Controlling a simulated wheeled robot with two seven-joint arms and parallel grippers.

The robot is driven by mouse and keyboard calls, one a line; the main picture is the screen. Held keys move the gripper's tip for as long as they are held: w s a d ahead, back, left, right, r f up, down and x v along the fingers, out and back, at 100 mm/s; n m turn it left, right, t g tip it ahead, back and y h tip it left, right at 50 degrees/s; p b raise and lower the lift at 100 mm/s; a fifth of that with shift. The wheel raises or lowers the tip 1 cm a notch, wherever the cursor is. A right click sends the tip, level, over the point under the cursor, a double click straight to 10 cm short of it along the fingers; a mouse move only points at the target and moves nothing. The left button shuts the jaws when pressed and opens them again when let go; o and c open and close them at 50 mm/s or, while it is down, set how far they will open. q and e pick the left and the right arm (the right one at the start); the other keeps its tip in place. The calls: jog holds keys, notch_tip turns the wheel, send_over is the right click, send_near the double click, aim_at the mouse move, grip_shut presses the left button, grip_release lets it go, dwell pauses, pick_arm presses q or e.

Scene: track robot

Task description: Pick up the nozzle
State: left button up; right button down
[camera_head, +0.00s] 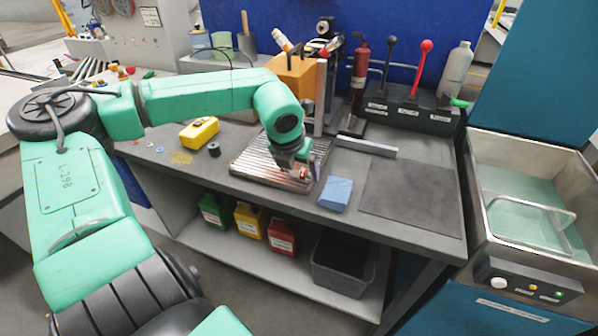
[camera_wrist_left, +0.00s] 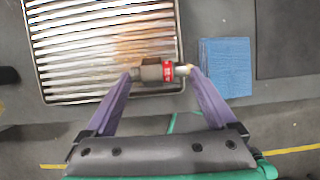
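In the head view my left gripper (camera_head: 303,165) hangs low over the tray (camera_head: 250,170). My right gripper is not in view.
A blue block (camera_head: 335,194) lies right of the tray, close to my right fingertip in the wrist view. A yellow case (camera_head: 199,132) is left of it. A dark mat (camera_head: 410,195) lies on the bench's right. An orange holder (camera_head: 292,76) stands behind.

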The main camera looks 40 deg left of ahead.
pick_arm(q)
jog(key=c, duration=0.5)
